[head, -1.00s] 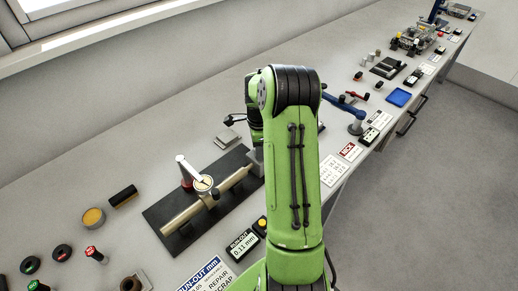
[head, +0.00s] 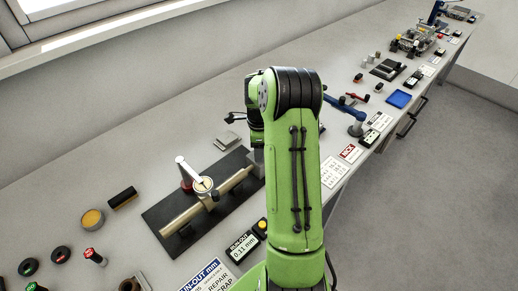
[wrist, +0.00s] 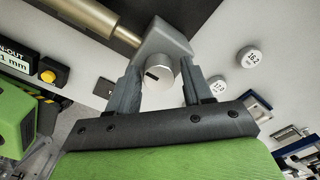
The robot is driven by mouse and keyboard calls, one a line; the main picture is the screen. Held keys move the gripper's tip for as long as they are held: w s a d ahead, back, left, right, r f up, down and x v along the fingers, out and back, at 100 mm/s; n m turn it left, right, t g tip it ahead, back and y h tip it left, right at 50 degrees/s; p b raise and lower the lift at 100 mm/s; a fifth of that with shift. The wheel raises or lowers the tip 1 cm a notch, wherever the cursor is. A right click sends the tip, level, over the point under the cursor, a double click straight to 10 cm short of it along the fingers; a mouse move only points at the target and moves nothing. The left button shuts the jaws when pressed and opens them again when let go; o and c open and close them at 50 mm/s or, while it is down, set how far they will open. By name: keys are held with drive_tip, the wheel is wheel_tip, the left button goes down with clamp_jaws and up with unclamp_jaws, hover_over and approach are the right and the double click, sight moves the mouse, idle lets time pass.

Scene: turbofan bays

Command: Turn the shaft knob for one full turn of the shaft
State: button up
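The shaft knob (wrist: 160,74) is a short grey cylinder with a dark mark on its face, at the end of a pale grey block in the wrist view. My gripper (wrist: 160,66) has one finger on each side of the knob, with narrow gaps seeming to show between fingers and knob. The brass-coloured shaft (head: 232,182) lies over a dark base plate (head: 158,215) in the head view, with a dial gauge (head: 203,185) above it. Its end also shows in the wrist view (wrist: 118,28). My arm hides the knob and gripper in the head view.
A run-out display (head: 243,243) reading 0.11 mm stands in front of the base plate, with a yellow button (head: 262,223). Two round weights (wrist: 249,57) lie right of the gripper in the wrist view. A blue tray (head: 399,98) sits farther along the bench.

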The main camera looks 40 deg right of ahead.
drive_tip(key=shift+o, duration=0.6)
wheel_tip(320, 180, up, 16)
drive_tip(key=p, duration=0.2)
drive_tip(key=shift+f, duration=0.15)
